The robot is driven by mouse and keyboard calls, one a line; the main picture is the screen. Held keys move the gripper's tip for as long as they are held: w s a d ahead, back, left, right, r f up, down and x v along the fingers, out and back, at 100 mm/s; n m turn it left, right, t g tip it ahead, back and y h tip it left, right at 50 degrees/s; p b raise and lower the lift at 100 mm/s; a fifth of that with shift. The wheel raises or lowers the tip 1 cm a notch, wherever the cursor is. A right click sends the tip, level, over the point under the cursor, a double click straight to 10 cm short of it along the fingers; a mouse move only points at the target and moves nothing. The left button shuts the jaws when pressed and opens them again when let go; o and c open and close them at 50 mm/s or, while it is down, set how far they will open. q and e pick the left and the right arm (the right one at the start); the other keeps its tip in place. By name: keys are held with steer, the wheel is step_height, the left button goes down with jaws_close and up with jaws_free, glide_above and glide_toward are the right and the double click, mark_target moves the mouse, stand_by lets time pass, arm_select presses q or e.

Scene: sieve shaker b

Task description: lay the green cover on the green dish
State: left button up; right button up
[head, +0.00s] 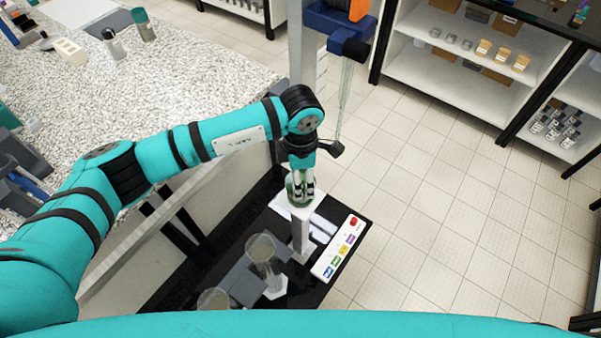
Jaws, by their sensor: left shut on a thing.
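My left gripper (301,184) points down over a white square plate on a post (288,207), near the middle of the view. It is shut on a small, round, green-tinted clear thing (292,198), which looks like the green cover. The fingers hide part of it. The green dish cannot be told apart from it here; it may be hidden under the cover and the fingers. I cannot tell whether the cover touches anything below it. My right gripper is not in view.
A control panel with coloured buttons (338,249) lies right of the post. A clear beaker (262,250) stands in front of it, and a second one (213,299) is nearer. A speckled counter (180,75) is at left. Tiled floor (450,200) at right is clear.

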arm_select(q)
steer(key=shift+s, duration=0.1)
stand_by(0.4)
steer(key=shift+b, duration=0.4)
stand_by(0.4)
steer(key=shift+b, duration=0.8)
stand_by(0.8)
steer(key=shift+f, duration=0.1)
steer(key=shift+f+b, duration=1.35)
steer(key=shift+b, duration=0.05)
steer(key=shift+f+b, duration=0.65)
steer(key=shift+b, duration=0.15)
